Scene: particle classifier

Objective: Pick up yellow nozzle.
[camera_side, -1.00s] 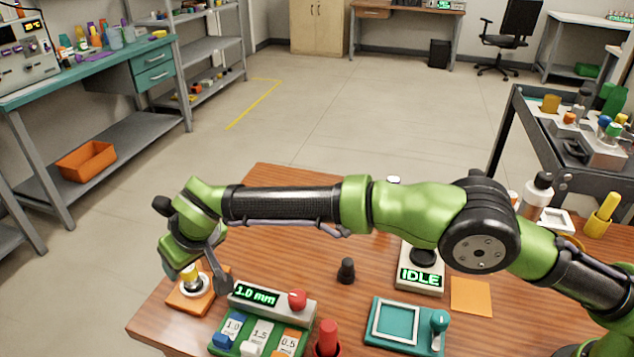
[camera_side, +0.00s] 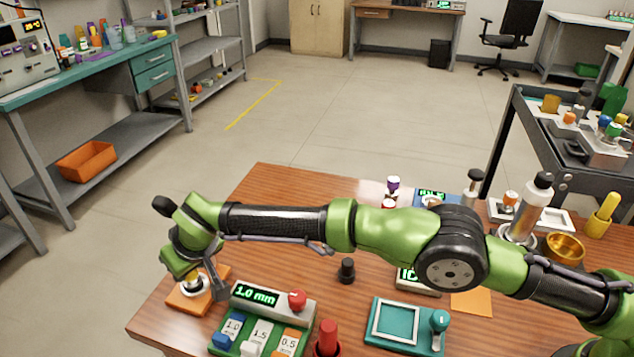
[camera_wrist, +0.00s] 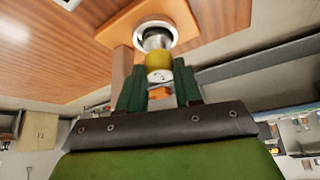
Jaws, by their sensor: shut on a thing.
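The yellow nozzle (camera_wrist: 158,61) stands on an orange block with a round metal seat, between my fingers in the wrist view. It also shows in the side view (camera_side: 193,279), partly hidden by my gripper. My gripper (camera_wrist: 160,85) is shut on the yellow nozzle, one dark green finger on each side. In the side view my gripper (camera_side: 192,272) is low over the orange block (camera_side: 181,304) at the table's left edge. The nozzle's lower end meets the metal seat (camera_wrist: 156,36); I cannot tell whether it is lifted.
A sieve selector (camera_side: 262,316) reading "1.0 mm" stands right of the orange block, close to my gripper. A small black knob (camera_side: 346,270), a teal frame (camera_side: 398,323) and a red cylinder (camera_side: 328,337) stand farther right. The wooden table behind the block is clear.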

